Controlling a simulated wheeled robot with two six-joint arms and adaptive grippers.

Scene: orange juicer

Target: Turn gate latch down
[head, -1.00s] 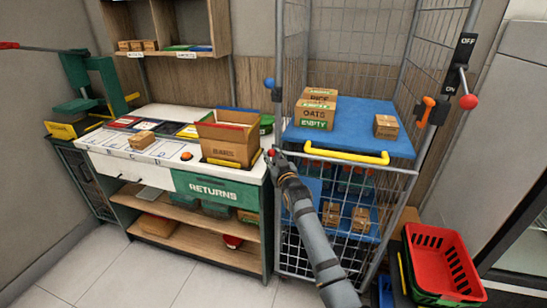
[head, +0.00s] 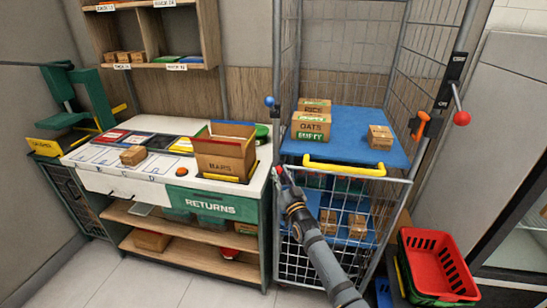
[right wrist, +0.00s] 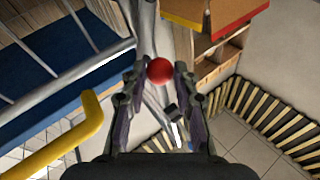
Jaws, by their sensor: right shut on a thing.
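The gate latch's red ball knob (head: 278,170) is at the left edge of the cage trolley's wire gate (head: 300,262), left of the yellow gate handle (head: 345,170). In the right wrist view the red knob (right wrist: 159,70) sits between my fingertips, with the yellow handle (right wrist: 65,138) to the left. My right gripper (head: 280,174) is shut on the knob. The latch's lower part is partly hidden by my fingers, and its exact angle cannot be told. My left gripper is not in view.
A blue trolley shelf (head: 350,122) holds cartons above the gate. A returns counter (head: 212,203) with an open box (head: 222,160) stands close on the left. Red baskets (head: 437,262) stand at the lower right. A red-knobbed lever (head: 461,117) is on the right post.

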